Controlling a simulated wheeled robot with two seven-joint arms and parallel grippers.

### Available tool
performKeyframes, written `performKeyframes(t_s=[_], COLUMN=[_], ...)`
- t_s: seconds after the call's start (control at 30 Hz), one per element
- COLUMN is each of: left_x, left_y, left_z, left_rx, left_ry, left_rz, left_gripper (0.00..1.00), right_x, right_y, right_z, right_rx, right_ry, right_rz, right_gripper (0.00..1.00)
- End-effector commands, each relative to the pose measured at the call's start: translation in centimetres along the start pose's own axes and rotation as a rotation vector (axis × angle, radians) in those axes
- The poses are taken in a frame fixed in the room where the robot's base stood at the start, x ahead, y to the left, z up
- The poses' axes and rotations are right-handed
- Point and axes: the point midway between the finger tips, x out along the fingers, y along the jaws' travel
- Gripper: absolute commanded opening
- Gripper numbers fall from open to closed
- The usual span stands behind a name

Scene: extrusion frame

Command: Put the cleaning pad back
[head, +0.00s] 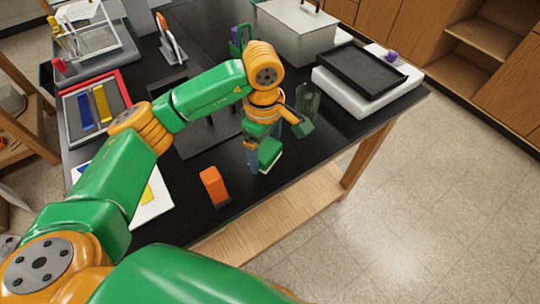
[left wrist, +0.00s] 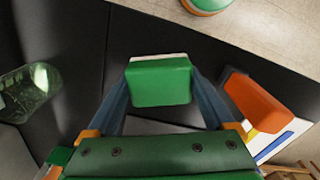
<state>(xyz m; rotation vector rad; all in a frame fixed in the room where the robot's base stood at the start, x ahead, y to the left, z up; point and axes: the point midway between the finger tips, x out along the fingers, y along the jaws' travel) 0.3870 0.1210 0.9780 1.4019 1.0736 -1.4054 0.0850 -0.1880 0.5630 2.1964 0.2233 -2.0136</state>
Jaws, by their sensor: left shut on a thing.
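A green block with a white underside (head: 270,153), which looks like the cleaning pad, is between the fingers of my left gripper (head: 262,156). In the left wrist view, the green pad (left wrist: 160,82) is held between the two blue-grey fingers of the left gripper (left wrist: 162,90). It is over the black table (head: 235,170) near its front edge. I cannot tell whether it touches the table. An orange block (head: 214,187) with a dark side stands to its left, apart from it. My right gripper is not in view.
A clear green glass jar (head: 308,98) stands behind the gripper. A black tray (head: 362,72) on a white block is at the right. A red-framed tray (head: 127,86) and a white sheet (head: 150,212) lie at the left. A white box (head: 298,35) stands behind.

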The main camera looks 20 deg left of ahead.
Motion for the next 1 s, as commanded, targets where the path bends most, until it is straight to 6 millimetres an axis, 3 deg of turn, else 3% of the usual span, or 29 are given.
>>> performKeyframes(t_s=[0.2, 0.3, 0.6, 0.63, 0.67, 1.0], left_x=[3.2, 4.2, 4.8, 4.8, 4.7, 4.0], left_y=[0.6, 0.6, 0.7, 0.7, 0.7, 0.7], left_z=[0.9, 0.8, 0.8, 0.8, 0.8, 0.8], left_rx=[0.001, 0.001, 0.002, 0.001, 0.001, 0.002], left_ry=[0.001, 0.001, 0.002, 0.002, 0.002, 0.002], left_rz=[-0.005, 0.000, 0.002, 0.002, 0.002, 0.003], left_gripper=[0.26, 0.26, 0.26, 0.90, 0.98, 1.00], right_x=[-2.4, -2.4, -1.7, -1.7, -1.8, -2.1], right_y=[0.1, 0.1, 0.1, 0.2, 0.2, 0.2], right_z=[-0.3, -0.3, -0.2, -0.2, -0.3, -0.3], right_rx=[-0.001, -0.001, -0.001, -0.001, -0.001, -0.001], right_ry=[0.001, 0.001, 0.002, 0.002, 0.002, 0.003], right_rz=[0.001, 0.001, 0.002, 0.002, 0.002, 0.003], right_gripper=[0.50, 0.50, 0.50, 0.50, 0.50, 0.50])
